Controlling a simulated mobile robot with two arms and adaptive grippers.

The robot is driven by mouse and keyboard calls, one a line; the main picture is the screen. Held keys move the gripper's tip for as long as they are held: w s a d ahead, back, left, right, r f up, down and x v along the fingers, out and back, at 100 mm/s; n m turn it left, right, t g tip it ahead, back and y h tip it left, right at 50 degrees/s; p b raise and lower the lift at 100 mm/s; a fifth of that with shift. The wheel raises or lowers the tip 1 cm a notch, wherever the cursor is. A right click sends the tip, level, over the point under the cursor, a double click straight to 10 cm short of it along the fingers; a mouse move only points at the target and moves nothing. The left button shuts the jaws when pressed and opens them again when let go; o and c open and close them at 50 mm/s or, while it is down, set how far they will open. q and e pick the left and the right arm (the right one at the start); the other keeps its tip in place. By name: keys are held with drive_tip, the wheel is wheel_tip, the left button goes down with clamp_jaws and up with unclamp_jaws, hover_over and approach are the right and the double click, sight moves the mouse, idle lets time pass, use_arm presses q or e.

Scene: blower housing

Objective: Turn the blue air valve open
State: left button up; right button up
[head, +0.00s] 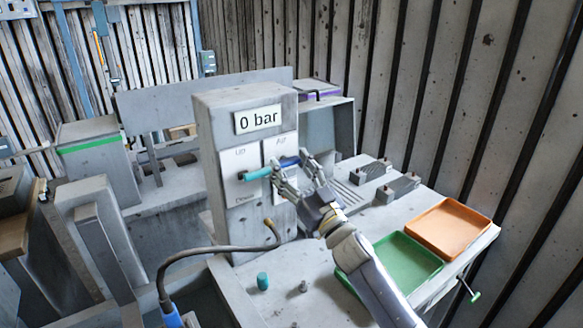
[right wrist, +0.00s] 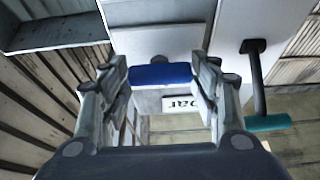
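The blue air valve handle (head: 289,161) sits on the front of a grey column, on the white panel marked "Air". My right gripper (head: 300,172) is at this handle. In the right wrist view the blue handle (right wrist: 160,74) lies crosswise between the two spread fingers of my right gripper (right wrist: 160,78). The fingers are open; whether they touch the handle's ends I cannot tell. The display (head: 258,120) above reads "0 bar". My left gripper is in neither view.
A teal lever (head: 258,173) stands beside the blue handle on the "Up/Down" panel; it also shows in the right wrist view (right wrist: 268,122). A green tray (head: 408,262) and an orange tray (head: 449,228) lie at right. A hose (head: 205,250) curves in front of the column.

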drive_tip(key=shift+n, duration=0.4)
drive_tip(key=n+g+y, duration=0.1)
drive_tip(key=n, duration=0.2)
drive_tip(key=n+g+y, duration=0.1)
drive_tip(key=n, duration=0.2)
drive_tip(key=shift+w+d+r+g+p, duration=0.1)
drive_tip(key=shift+d+g+p, duration=0.05)
drive_tip(key=shift+g+p, duration=0.25)
drive_tip(key=n+g+y, duration=0.1)
drive_tip(key=n, duration=0.2)
drive_tip(key=n+g+p, duration=0.1)
drive_tip(key=n, duration=0.2)
drive_tip(key=shift+r+g+y+p, duration=0.1)
drive_tip(key=shift+g+y+p, duration=0.2)
drive_tip(key=shift+g+y, duration=0.1)
drive_tip(key=n+g+p, duration=0.1)
drive_tip(key=n, duration=0.2)
drive_tip(key=n+g+p, duration=0.1)
drive_tip(key=n+p, duration=0.1)
drive_tip(key=n, duration=0.1)
drive_tip(key=shift+w+d+r+h, duration=0.1)
drive_tip(key=shift+r+h, duration=0.1)
drive_tip(key=shift+h, duration=0.1)
drive_tip(key=shift+f+n+g+h+p, duration=0.1)
drive_tip(key=shift+n+g+h+p, duration=0.4)
drive_tip(key=shift+n+p, duration=1)
drive_tip(key=shift+n, duration=0.4)
drive_tip(key=o, duration=1)
drive_tip(key=shift+o, duration=0.2)
